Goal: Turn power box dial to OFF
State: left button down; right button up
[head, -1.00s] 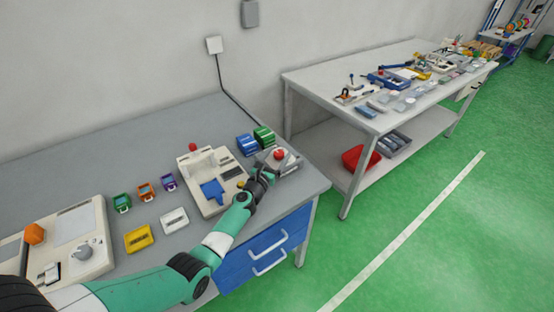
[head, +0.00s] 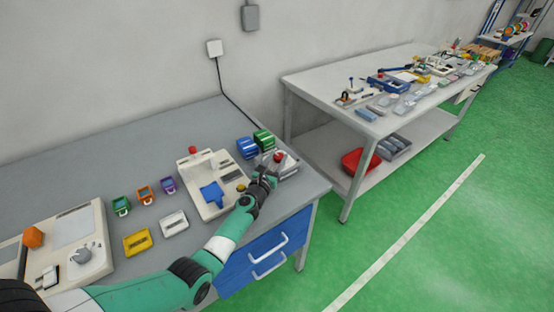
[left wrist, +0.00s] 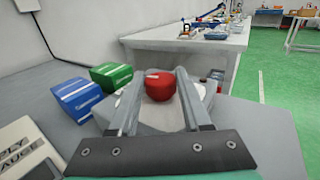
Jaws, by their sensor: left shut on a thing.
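The power box (head: 289,170) is a grey box near the right end of the bench, with a red dial (head: 280,157) on top. In the left wrist view the red dial (left wrist: 159,86) sits between the two fingers and shows a small light mark at its upper left. My left gripper (head: 271,166) is at the dial, reaching in from the front left. Its fingers in the left wrist view (left wrist: 160,98) are closed on the dial's sides. The dial's setting cannot be read. My right gripper is not in view.
A blue block (head: 247,147) and a green block (head: 264,139) stand just behind and left of the box. A cream fixture (head: 208,178) with a red knob is to the left. A second table (head: 330,84) with many parts stands beyond a gap.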

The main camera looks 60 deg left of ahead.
pick_arm(q)
jog(key=g+y, duration=0.1)
jog(key=n+g+b, duration=0.1)
jog(key=n+y+b, duration=0.1)
jog(key=shift+w+d+f+g+y, duration=0.2)
jog(key=shift+w+d+g+y, duration=0.1)
jog(key=shift+g, duration=0.1)
jog(key=n+g+y+b, duration=0.1)
jog(key=n+g+b, duration=0.1)
jog(key=b, duration=0.1)
jog(key=n+g+y+b, duration=0.1)
jog(key=n+g+b, duration=0.1)
jog(key=g+b, duration=0.1)
jog(key=shift+w+f+y+b, duration=0.1)
jog(key=shift+y+b, duration=0.3)
jog(key=shift+r+n+g+b, duration=0.2)
jog(key=shift+n+g+b, duration=0.4)
jog(key=shift+g+b, duration=0.15)
jog(key=shift+c, duration=1.8)
grip_release()
jog(key=shift+r, duration=0.1)
jog(key=p+v, duration=0.4)
jog(key=v, duration=0.7)
jog(key=shift+d, duration=0.35)
jog(key=shift+f, duration=0.25)
